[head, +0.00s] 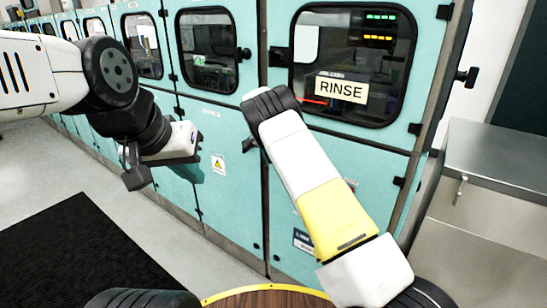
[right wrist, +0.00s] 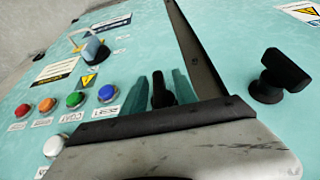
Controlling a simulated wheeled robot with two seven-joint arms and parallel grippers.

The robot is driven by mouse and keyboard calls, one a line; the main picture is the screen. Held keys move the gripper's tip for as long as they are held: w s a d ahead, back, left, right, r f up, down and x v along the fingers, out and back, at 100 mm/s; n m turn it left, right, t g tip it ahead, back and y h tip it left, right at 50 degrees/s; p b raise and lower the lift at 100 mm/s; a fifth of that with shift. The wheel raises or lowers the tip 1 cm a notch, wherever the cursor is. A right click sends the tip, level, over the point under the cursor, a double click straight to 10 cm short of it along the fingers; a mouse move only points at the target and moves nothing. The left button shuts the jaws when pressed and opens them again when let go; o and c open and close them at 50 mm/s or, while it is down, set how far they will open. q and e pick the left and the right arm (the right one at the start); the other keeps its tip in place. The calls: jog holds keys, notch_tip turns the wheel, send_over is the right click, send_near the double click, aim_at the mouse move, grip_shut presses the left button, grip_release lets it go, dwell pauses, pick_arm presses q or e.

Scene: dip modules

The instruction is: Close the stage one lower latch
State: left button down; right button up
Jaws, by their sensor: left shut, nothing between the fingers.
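My left gripper (head: 178,148) is at the end of the arm from the left, in front of the teal cabinet's lower doors, shut and empty. A black lower latch (head: 248,145) is on the lower door edge, partly beside my right arm (head: 300,160), which crosses in front of the RINSE unit. I cannot tell which latch belongs to stage one. In the right wrist view, a black knob-like latch (right wrist: 280,75) sticks out from the teal panel on the right.
Windowed upper doors run along the cabinet, with a RINSE sign (head: 341,88) on the right one. Coloured push buttons (right wrist: 75,100) are left in the right wrist view. A metal cabinet (head: 490,160) stands at the right. A black mat (head: 80,245) lies on the floor.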

jog(key=v, duration=0.7)
